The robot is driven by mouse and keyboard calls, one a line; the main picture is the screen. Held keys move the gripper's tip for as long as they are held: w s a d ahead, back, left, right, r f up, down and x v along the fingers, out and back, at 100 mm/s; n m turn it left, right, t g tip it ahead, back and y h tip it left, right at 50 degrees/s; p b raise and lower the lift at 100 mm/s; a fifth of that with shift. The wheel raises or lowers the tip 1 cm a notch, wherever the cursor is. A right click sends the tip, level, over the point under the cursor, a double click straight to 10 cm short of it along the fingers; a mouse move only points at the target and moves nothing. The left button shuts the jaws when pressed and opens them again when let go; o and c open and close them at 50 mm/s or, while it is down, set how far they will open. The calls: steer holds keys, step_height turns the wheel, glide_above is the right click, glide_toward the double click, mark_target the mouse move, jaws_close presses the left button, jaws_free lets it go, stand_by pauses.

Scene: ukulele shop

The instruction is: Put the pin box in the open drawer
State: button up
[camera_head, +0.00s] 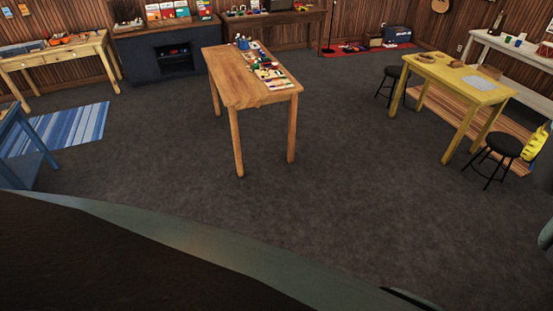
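I cannot pick out the pin box; the small items on the tables are too small to tell apart. I see no drawer that is clearly open. The light wooden table (75,53) at the far left has a drawer front under its top, but I cannot tell whether it is open. Several small coloured items (268,72) lie along the right side of the tall wooden table (236,82) in the middle. My gripper is not in view.
Open dark carpet (340,200) surrounds the middle table. A yellow table (458,80) with black stools (506,144) stands right. A blue table (22,148) is at the left edge, by a striped blue rug (75,128). A dark cabinet (145,60) stands at the back.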

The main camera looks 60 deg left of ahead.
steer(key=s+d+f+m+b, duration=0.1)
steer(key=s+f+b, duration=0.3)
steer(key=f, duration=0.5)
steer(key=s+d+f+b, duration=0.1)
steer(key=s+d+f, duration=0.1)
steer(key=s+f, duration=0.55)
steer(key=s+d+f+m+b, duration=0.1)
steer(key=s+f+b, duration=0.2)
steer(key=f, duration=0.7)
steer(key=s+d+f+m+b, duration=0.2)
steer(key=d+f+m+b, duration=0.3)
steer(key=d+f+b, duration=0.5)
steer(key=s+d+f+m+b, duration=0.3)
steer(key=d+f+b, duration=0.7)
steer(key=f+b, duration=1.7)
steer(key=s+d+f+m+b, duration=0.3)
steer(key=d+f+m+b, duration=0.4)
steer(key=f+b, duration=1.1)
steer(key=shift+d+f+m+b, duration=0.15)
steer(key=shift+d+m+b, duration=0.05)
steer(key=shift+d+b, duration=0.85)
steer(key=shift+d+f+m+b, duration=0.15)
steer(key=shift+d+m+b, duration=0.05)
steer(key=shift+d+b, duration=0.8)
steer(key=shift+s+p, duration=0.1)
steer(key=shift+p, duration=0.35)
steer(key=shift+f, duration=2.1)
